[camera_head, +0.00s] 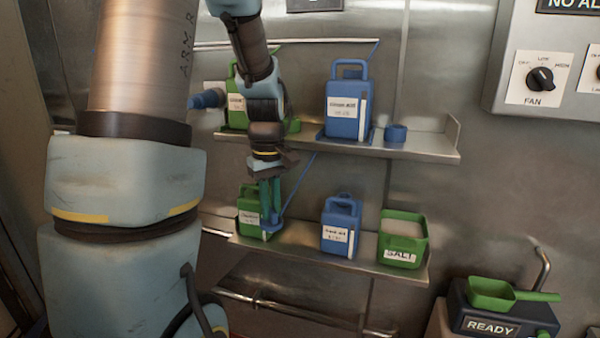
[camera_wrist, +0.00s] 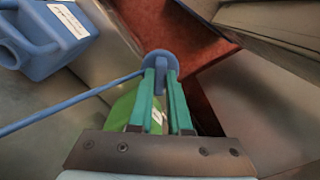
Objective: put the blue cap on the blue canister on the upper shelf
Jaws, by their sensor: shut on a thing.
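My gripper (camera_head: 270,215) hangs below the upper shelf, in front of the lower shelf's left end. Its green fingers are shut on a small round blue piece with a raised tab, which looks like the blue cap (camera_wrist: 160,57). The fingers hide part of it. The blue canister on the upper shelf (camera_head: 346,110) stands upright with a white label, up and to the right of my gripper. Its opening cannot be made out. Another small blue cap-like piece (camera_head: 396,133) sits on the upper shelf to its right.
The lower shelf (camera_head: 300,248) holds a green canister (camera_head: 250,222) behind my gripper, a blue canister (camera_head: 340,225) and a green salt tub (camera_head: 403,240). A green canister (camera_head: 237,100) stands on the upper shelf (camera_head: 425,147). A thin blue rod (camera_head: 300,185) slants beside my fingers.

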